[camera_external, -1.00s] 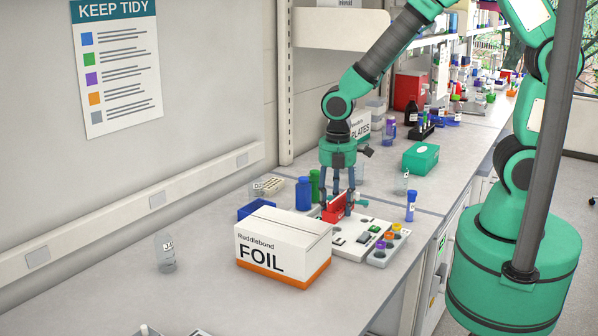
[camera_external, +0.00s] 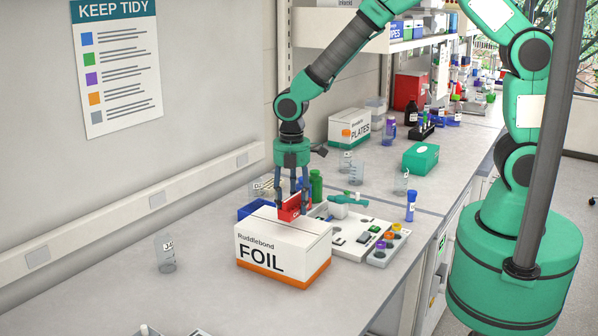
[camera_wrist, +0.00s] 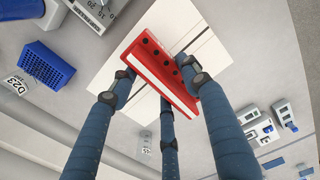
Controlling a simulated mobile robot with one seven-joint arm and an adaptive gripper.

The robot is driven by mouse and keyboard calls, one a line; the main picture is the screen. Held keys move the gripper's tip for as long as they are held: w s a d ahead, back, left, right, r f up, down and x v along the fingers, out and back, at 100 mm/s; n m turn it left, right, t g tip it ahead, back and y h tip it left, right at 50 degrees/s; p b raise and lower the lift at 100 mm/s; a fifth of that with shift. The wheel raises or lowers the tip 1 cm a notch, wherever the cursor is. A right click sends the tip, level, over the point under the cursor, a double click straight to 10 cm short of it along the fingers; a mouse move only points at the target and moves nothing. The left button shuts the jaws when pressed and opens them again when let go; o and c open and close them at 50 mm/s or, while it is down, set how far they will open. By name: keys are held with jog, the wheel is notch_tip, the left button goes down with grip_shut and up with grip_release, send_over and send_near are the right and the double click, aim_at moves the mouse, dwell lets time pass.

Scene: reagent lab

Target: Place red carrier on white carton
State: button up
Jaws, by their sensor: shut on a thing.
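The red carrier (camera_external: 291,208) is a small red block; the wrist view shows a row of dark holes along it (camera_wrist: 163,68). My gripper (camera_external: 293,203) is shut on it, with the blue fingers around it in the wrist view. The white carton (camera_external: 283,246) is a closed box with an orange lower band and the word FOIL, standing on the bench. The carrier is at the carton's back edge in the external view and over its pale top in the wrist view. I cannot tell whether it touches the carton.
A blue rack (camera_external: 257,210) stands behind the carton. A white board with parts (camera_external: 349,236) lies close on its right, with a green bottle (camera_external: 316,186) behind. A clear beaker (camera_external: 165,253) stands at left; the front bench is mostly clear.

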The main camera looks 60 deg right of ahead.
aim_at(281, 224)
jog(key=shift+w+a+f, duration=0.1)
jog(key=shift+w+a, duration=0.2)
jog(key=shift+w, duration=0.55)
jog(key=shift+w+a+f, duration=0.1)
jog(key=shift+w+a, duration=0.2)
jog(key=shift+w, duration=0.55)
jog(key=shift+f+p, duration=0.35)
jog(key=shift+f, duration=1.35)
jog(key=shift+f, duration=0.1)
jog(key=o, duration=1.2)
